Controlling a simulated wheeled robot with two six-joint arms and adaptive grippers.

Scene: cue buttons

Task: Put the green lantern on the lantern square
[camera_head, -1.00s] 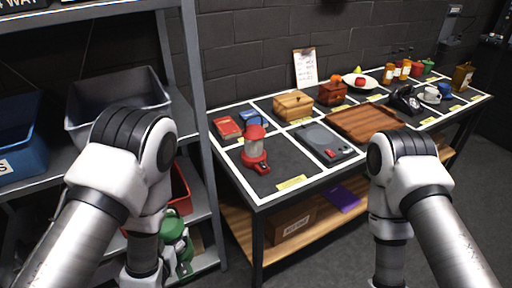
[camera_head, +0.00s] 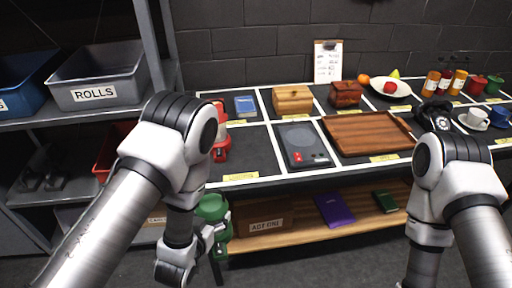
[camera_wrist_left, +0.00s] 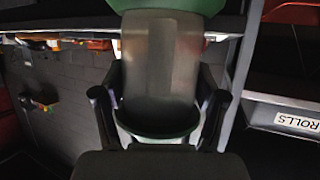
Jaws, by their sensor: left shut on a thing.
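The green lantern (camera_head: 212,208) is in my left gripper (camera_head: 215,238), low in front of the table's front edge, below the tabletop. In the left wrist view the two fingers (camera_wrist_left: 160,108) are closed on both sides of the lantern's clear body (camera_wrist_left: 162,60), with its green base or cap at top. A red lantern (camera_head: 221,150) stands on the front left square of the table, partly hidden by my left arm. I cannot read which square is the lantern square. My right arm reaches down out of the picture and its gripper is hidden.
The table (camera_head: 250,186) has white-lined squares with a wooden box (camera_head: 292,100), a grey device (camera_head: 303,146), a wooden tray (camera_head: 366,134) and a telephone (camera_head: 436,116). A lower shelf (camera_head: 285,235) holds a carton (camera_head: 262,216). A grey rack with a ROLLS bin (camera_head: 100,78) stands left.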

